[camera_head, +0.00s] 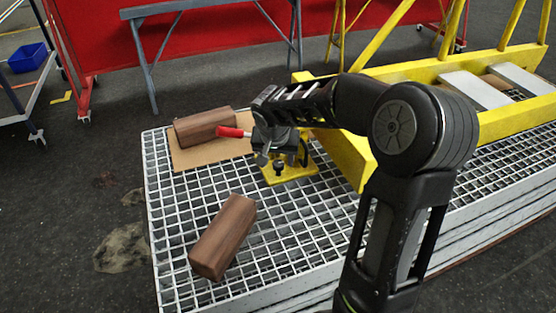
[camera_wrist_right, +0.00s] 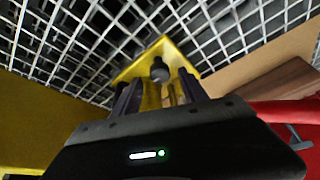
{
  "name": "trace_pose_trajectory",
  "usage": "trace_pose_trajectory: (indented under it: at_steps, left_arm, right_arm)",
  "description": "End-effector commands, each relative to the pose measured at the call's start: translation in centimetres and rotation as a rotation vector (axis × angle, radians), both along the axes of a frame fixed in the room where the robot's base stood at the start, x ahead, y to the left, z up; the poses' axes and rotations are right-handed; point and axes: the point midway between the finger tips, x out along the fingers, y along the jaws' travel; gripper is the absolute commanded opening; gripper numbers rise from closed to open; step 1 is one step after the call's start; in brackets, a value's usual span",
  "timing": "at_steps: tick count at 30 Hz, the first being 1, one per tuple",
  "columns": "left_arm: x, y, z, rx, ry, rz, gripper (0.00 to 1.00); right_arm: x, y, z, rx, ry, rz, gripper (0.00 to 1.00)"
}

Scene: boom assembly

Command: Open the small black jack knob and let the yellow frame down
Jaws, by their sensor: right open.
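The yellow frame (camera_head: 460,75) lies on the grating at the right, with its yellow end near my right arm. A small yellow jack base (camera_head: 290,170) stands on the grating. The small black jack knob (camera_head: 278,168) shows just below my right gripper (camera_head: 277,155). In the right wrist view the black knob (camera_wrist_right: 160,70) is a round dark end over the yellow jack plate (camera_wrist_right: 178,50), beyond and between the open fingers (camera_wrist_right: 155,92). A red handle (camera_head: 232,132) sticks out left of the gripper, and it also shows in the wrist view (camera_wrist_right: 285,110). My left gripper is not in view.
A brown wooden block (camera_head: 203,127) lies on a cardboard sheet (camera_head: 190,158) behind left. Another wooden block (camera_head: 223,238) lies on the grating platform (camera_head: 170,215) in front. Grey trestle legs and a red panel (camera_head: 220,50) stand behind. The left front grating is mostly free.

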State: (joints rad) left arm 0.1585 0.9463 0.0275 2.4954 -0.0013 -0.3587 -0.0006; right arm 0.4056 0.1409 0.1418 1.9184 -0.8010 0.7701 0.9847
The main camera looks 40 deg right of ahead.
Motion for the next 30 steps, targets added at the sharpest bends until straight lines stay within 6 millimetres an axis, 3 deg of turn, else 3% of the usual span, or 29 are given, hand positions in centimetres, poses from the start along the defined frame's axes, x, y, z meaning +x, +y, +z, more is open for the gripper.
trace_pose_trajectory:
  at_steps: [3,10,30]
  left_arm:
    - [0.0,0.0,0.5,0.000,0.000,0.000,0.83]
    - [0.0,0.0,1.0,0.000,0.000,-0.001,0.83]
    - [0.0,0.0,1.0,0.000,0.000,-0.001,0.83]
  right_arm:
    - [-0.5,0.6,2.2,-0.002,-0.004,0.002,0.51]
    - [-1.4,1.5,4.9,0.000,-0.001,0.001,0.51]
    - [-1.5,1.6,5.2,0.000,0.000,0.002,0.51]
